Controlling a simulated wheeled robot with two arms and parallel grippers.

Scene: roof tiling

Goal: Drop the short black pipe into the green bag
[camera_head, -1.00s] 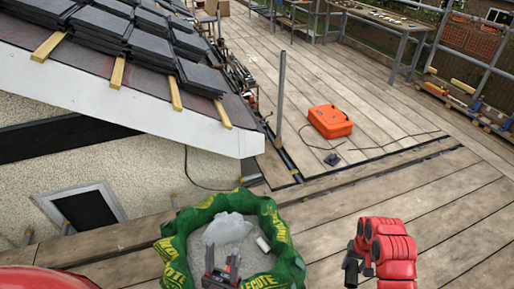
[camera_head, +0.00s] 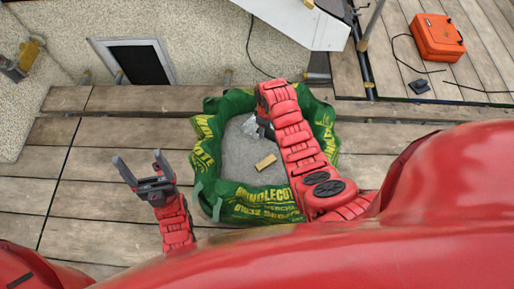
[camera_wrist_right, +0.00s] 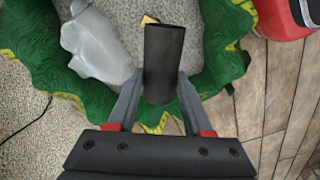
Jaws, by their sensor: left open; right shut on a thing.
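The green bag (camera_head: 245,205) stands open on the planks, with grey material inside. My right gripper (camera_wrist_right: 160,105) is shut on the short black pipe (camera_wrist_right: 164,52). In the right wrist view the pipe points away from the jaws, above the bag's inside and near its green rim (camera_wrist_right: 232,18). In the head view my right arm reaches across the bag and mostly hides the jaws and pipe. My left gripper (camera_head: 142,172) is open and empty, left of the bag.
A small wooden block (camera_head: 265,162) and a pale grey lump (camera_wrist_right: 95,45) lie in the bag. An orange case (camera_head: 437,37) sits on the planks at the upper right. The house wall (camera_head: 205,35) and a window (camera_head: 138,62) are beyond the bag.

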